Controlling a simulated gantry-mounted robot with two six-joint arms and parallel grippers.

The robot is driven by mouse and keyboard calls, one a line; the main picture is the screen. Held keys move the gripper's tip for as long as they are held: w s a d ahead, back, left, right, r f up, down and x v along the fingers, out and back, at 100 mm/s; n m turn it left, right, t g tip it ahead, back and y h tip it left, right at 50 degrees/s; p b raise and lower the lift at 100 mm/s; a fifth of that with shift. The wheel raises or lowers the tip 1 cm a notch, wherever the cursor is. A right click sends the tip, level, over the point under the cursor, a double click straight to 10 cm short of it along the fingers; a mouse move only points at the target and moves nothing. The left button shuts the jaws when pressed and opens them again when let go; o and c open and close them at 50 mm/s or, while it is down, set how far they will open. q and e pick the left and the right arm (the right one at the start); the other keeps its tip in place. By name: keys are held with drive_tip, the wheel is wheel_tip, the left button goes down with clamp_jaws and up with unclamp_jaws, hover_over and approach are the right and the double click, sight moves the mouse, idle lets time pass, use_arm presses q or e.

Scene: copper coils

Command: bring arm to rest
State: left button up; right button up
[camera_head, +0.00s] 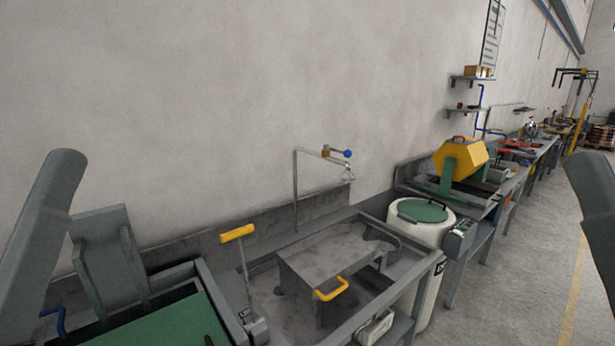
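A grey link of my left arm (42,225) rises along the left edge of the head view. A grey link of my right arm (594,215) shows at the right edge, cut off by the frame. Both links stand apart, with the workbenches and wall seen between them. Neither gripper is in the picture, so their fingers and anything in them are hidden.
A metal bench (405,300) with a yellow-handled lever (238,233) stands below. Right of it are a white drum with a green lid (422,211) and a yellow hexagonal tumbler (460,160). Wall shelves (470,79) hang beyond. Open floor (520,270) lies at right.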

wheel_tip(320, 180, up, 30)
drive_tip(key=p, duration=2.7)
wheel_tip(320, 180, down, 61)
drive_tip(key=b, duration=6.1)
